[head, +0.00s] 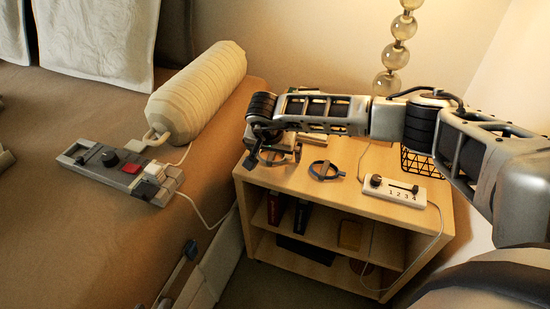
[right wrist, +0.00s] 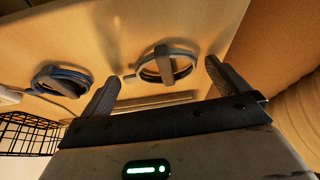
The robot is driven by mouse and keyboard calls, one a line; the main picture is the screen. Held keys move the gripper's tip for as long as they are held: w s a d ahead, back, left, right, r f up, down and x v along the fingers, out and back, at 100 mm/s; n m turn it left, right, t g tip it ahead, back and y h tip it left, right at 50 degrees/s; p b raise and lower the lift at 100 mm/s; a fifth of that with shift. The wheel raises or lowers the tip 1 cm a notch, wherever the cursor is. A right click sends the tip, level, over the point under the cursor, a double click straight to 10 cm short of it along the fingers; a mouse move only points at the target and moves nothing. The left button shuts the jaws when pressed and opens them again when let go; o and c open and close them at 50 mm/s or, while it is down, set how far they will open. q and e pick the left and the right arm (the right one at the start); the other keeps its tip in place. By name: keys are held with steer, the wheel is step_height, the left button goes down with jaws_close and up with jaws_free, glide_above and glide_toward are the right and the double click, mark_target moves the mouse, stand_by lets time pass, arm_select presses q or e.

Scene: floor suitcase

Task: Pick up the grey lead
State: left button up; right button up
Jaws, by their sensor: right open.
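My right gripper (head: 268,158) is low over the left part of the wooden bedside unit's top. In the right wrist view it is open (right wrist: 163,76), with its fingers on either side of a coiled lead (right wrist: 181,68) that looks grey with a bluish tint. This coil has a strap across it and lies flat; nothing is gripped. In the head view the gripper mostly hides it. A second, darker blue-grey coiled lead (head: 316,173) lies to the right, also in the right wrist view (right wrist: 70,72). My left gripper is not in view.
A white numbered switch box (head: 408,192) with a cable sits on the unit's top (head: 345,197), right of the coils. A black wire basket (head: 416,163) is behind it. A bed with a cream bolster (head: 200,90) and a grey control panel (head: 122,170) is at left.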

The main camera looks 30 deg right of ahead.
steer(key=c, duration=0.9)
steer(key=shift+o, duration=0.2)
